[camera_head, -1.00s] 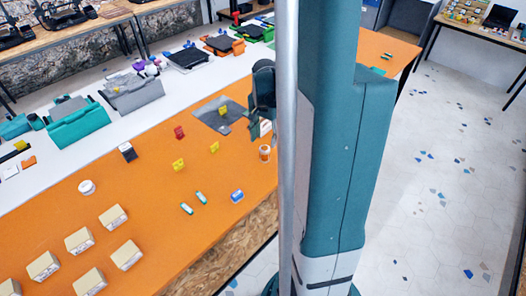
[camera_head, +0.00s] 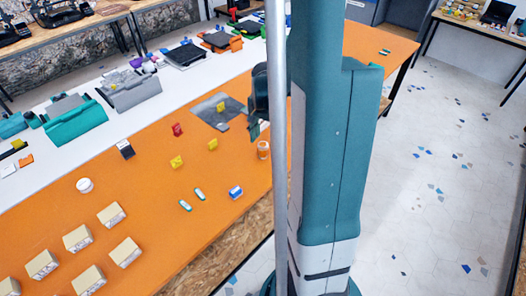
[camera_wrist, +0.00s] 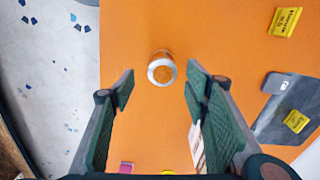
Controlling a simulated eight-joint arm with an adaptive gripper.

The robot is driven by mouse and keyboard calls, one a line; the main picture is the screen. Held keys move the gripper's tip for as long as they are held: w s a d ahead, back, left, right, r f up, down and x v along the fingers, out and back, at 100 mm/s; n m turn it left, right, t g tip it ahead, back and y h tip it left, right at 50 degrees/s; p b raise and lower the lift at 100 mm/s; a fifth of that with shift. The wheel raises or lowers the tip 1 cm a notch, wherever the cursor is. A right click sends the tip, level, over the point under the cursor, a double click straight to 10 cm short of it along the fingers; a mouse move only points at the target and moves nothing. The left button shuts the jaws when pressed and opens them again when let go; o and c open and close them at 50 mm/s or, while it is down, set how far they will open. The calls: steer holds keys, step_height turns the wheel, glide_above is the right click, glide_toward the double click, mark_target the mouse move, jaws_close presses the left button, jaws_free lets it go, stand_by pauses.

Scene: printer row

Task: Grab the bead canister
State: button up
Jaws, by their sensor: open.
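The bead canister (camera_head: 263,149) is a small clear jar with orange contents, standing on the orange table near its right edge. In the wrist view the canister (camera_wrist: 162,68) is seen from above as a round rim with orange inside. My gripper (camera_wrist: 160,84) is open and points down at the table. The canister appears between the two green-padded fingertips, with a gap on each side. I cannot tell how far above it the fingertips are. In the head view my gripper (camera_head: 256,128) is partly hidden behind my pole, just behind the canister.
A grey mat (camera_wrist: 285,113) with a yellow tag (camera_wrist: 296,121) lies to the right, with another yellow tag (camera_wrist: 285,22) above it. A white card (camera_wrist: 197,147) is partly hidden by the right finger. The table edge is to the left; orange surface around the canister is mostly clear.

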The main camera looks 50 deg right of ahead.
mark_target(263, 144)
steer(key=shift+f, duration=0.1)
steer(key=shift+w+a+f+b, duration=0.15)
steer(key=shift+f+b, duration=0.35)
steer(key=shift+f, duration=2.05)
steer(key=shift+c, duration=0.3)
steer(key=c, duration=0.9)
